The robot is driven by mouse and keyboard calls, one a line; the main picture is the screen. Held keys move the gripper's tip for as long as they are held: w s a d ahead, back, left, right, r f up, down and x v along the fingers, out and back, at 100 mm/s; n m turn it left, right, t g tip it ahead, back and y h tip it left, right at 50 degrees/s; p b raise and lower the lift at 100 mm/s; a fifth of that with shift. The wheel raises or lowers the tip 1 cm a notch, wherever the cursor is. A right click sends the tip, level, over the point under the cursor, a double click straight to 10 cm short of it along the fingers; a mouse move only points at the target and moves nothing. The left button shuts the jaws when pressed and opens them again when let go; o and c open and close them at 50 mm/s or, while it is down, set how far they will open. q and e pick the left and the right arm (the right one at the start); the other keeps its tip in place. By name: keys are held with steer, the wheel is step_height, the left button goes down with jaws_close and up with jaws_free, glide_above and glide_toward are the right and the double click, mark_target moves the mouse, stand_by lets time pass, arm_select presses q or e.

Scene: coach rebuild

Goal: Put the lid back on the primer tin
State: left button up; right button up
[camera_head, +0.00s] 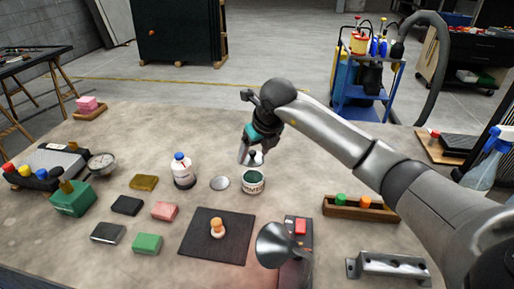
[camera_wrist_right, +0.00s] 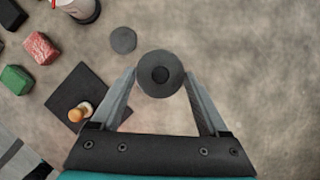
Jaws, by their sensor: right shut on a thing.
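The primer tin (camera_head: 253,187) stands upright on the table, white with a dark label and a green inside showing at its open top. My right gripper (camera_head: 250,157) is just above it, shut on the lid (camera_head: 257,159), a grey disc with a dark knob. In the right wrist view the lid (camera_wrist_right: 148,87) sits between the two fingertips (camera_wrist_right: 160,82) and hides what is below it. In the head view the lid looks apart from the tin, slightly above its rim. My left gripper is not in view.
A flat grey disc (camera_head: 220,183) lies left of the tin, then a white bottle with a blue cap (camera_head: 183,172). A dark mat (camera_head: 205,248) with a small orange-topped object is in front. A wooden tray (camera_head: 360,212) stands right; coloured blocks lie left.

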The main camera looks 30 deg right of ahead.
mark_target(257, 163)
steer(key=shift+f+b, duration=0.45)
steer(key=shift+f, duration=0.3)
step_height(257, 163, down, 4)
steer(key=b, duration=0.3)
steer(key=shift+f, duration=0.3)
steer(key=shift+f, duration=0.1)
stand_by(1.3)
steer(key=o, duration=1.2)
